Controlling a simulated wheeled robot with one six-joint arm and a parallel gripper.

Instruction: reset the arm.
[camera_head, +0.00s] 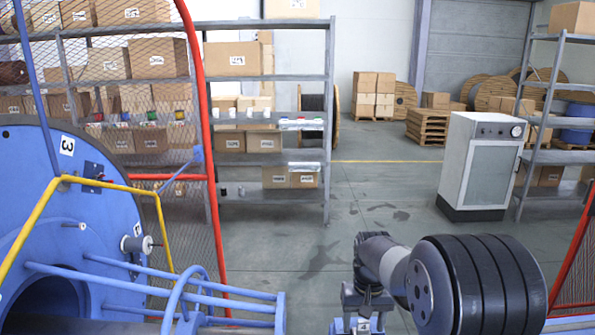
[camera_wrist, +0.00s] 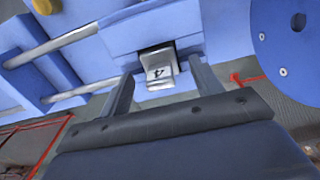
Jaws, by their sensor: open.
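My gripper (camera_wrist: 160,70) is open in the wrist view, its two dark fingers spread apart. A small metal tab marked 4 (camera_wrist: 158,72) sits in a slot of a blue machine block (camera_wrist: 120,35), between the fingers with a gap on each side. The tab is not gripped. In the head view my arm (camera_head: 455,285) fills the lower right. A metal piece marked 4 (camera_head: 364,325) shows low beside it. My gripper's fingers cannot be made out in the head view.
The blue strander (camera_head: 60,220) with rails and a yellow bar (camera_head: 110,185) stands at left. Red mesh guard frames (camera_head: 205,150) border both sides. Shelves with boxes (camera_head: 265,90) and a grey cabinet (camera_head: 480,165) stand behind. The floor (camera_head: 350,225) between is clear.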

